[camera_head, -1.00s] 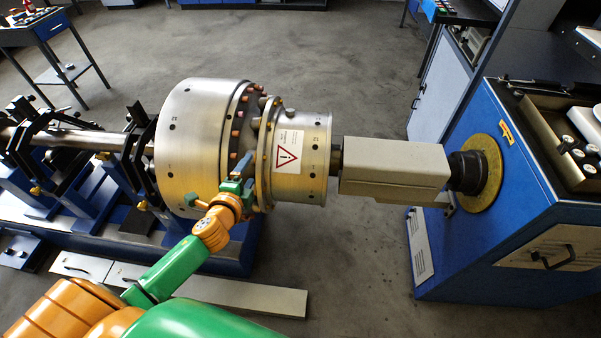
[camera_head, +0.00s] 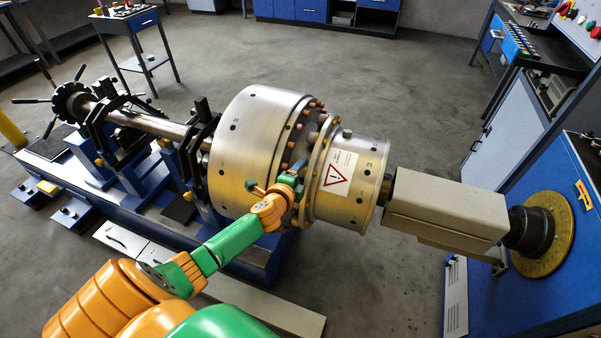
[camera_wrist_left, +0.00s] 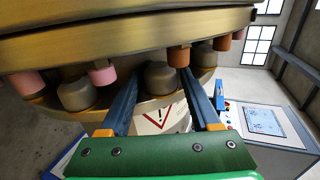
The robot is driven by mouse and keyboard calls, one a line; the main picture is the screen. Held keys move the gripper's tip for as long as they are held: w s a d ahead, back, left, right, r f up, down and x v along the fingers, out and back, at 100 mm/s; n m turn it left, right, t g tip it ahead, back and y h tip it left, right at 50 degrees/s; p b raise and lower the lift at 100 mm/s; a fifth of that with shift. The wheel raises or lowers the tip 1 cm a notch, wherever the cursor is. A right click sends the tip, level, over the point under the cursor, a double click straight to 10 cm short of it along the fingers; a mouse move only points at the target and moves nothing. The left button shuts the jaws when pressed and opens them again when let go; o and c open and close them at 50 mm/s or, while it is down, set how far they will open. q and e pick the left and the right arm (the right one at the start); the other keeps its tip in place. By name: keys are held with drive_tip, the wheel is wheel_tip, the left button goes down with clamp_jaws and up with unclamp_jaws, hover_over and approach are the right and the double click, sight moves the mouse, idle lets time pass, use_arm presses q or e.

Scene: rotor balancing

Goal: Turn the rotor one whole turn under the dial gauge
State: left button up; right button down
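The rotor is a large silver drum (camera_head: 243,140) with a ring of bolts and a narrower flanged end (camera_head: 352,190) bearing a red warning triangle label. It lies horizontally on the blue stand. My left gripper (camera_head: 292,172) is at the near side of the bolt ring. In the left wrist view its two blue fingers (camera_wrist_left: 160,88) are apart, on either side of a grey rounded bolt head (camera_wrist_left: 161,77). Whether they touch it I cannot tell. An orange-brown bolt (camera_wrist_left: 179,56) is beside the right finger. I cannot pick out a dial gauge. My right gripper is out of view.
A blue machine bed (camera_head: 258,262) carries the rotor and its shaft (camera_head: 150,122). A beige drive housing (camera_head: 450,207) joins the rotor to a yellow disc (camera_head: 557,262) on a blue cabinet (camera_head: 575,165) at right. Open floor lies behind the rotor. A small table (camera_head: 128,22) stands at back left.

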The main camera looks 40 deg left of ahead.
use_arm(q)
clamp_jaws()
drive_tip(key=shift+d, duration=0.1)
idle(1.1)
